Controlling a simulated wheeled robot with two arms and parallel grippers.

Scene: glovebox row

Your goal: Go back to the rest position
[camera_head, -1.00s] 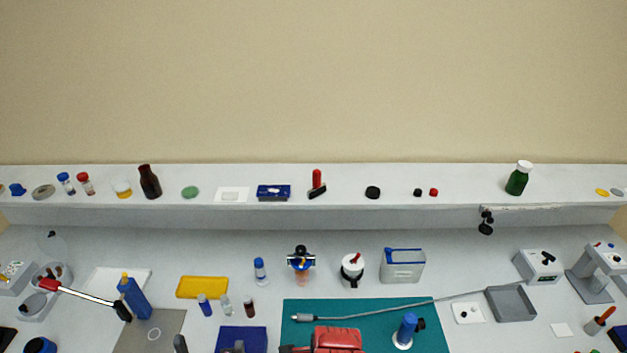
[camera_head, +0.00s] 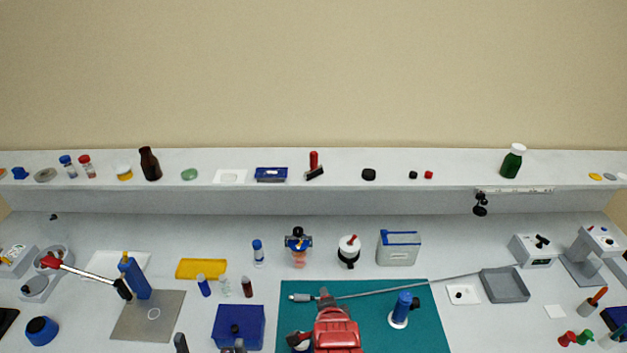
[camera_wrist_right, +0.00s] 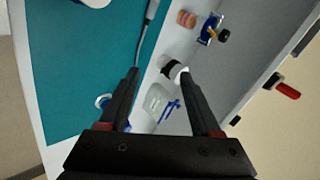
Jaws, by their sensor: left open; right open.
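My left gripper (camera_head: 210,346) shows at the bottom edge of the head view as two grey fingertips, spread apart and empty. Its body and arm are below the frame. My right gripper (camera_head: 311,317) is a red body with dark fingers over the teal mat (camera_head: 435,335), pointing to the left of the head view. In the right wrist view its two long black fingers (camera_wrist_right: 160,74) stand apart with nothing held between them. The bench shows beyond the gap.
Near the right gripper are a blue vial on a white base (camera_head: 403,308), a thin grey rod (camera_head: 400,289) and a grey container with blue trim (camera_head: 398,252). A long shelf (camera_head: 420,198) runs behind.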

